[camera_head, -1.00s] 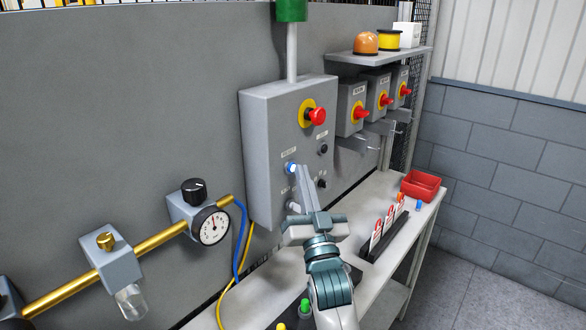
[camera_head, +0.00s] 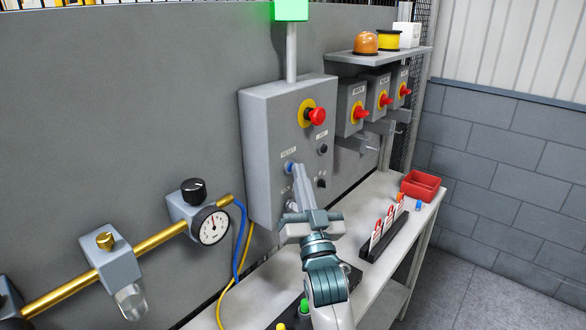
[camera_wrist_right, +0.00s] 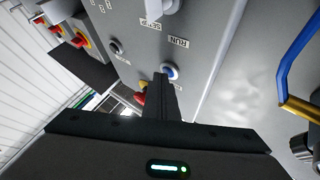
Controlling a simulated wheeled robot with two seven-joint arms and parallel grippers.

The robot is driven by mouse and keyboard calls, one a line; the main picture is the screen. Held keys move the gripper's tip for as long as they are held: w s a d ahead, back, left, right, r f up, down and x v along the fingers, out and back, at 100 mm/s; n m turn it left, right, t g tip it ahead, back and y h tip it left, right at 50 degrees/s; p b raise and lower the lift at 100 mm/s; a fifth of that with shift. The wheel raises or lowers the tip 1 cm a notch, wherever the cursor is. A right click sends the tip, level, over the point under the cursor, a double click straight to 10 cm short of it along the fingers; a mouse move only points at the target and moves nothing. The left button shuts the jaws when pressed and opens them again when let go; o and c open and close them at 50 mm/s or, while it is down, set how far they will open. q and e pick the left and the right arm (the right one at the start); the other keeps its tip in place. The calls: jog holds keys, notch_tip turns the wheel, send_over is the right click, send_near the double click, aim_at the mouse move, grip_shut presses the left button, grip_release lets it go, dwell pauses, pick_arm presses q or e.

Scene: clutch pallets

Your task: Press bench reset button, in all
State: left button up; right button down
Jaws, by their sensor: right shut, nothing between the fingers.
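The blue reset button (camera_head: 289,167) is on the left front of the grey control box (camera_head: 262,150), under a small label. My right gripper (camera_head: 298,170) is shut and empty, with its fingertips at the button. In the right wrist view the closed fingers (camera_wrist_right: 163,82) reach up to the blue button (camera_wrist_right: 170,71) and partly cover it; whether they touch it I cannot tell. The button looks unlit. The green stack light (camera_head: 291,9) above the box is brightly lit. My left gripper is not in view.
A black rack with red-and-white tags (camera_head: 385,235) and a red bin (camera_head: 421,186) stand on the bench. A gauge (camera_head: 211,226) and brass pipe are at left.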

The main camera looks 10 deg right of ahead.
jog(key=shift+s+d, duration=0.1)
jog(key=shift+s+d+p, duration=0.4)
jog(key=shift+s+d, duration=0.05)
jog(key=shift+s, duration=0.15)
dwell(0.5)
jog(key=s+d+p, duration=0.1)
jog(key=s, duration=0.1)
jog(key=s+d+p, duration=0.1)
jog(key=s+d, duration=0.1)
dwell(0.4)
jog(key=shift+f, duration=0.1)
dwell(0.6)
